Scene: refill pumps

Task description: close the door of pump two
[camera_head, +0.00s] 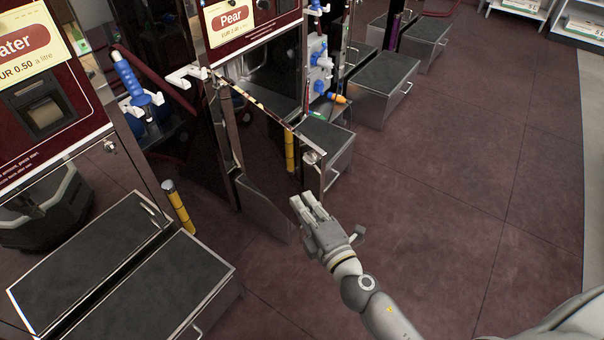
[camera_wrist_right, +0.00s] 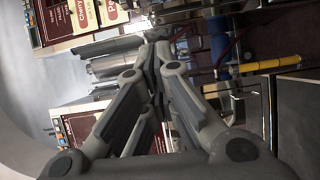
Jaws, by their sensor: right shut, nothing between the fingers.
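The pump with the Pear sign (camera_head: 232,18) stands at the top centre. I cannot read which pump is number two. My right gripper (camera_head: 304,203) is shut and empty, just below and in front of the door's free edge; I cannot tell whether they touch. In the right wrist view the fingers (camera_wrist_right: 158,62) are together and hide part of the scene. My left gripper is not in view.
The pump with the partly cut-off "ater" sign (camera_head: 25,42) and steel steps (camera_head: 85,262) fill the left. Yellow bollards (camera_head: 180,212) stand near the pumps. Another step (camera_head: 325,145) lies behind the door. The floor at right (camera_head: 480,190) is clear.

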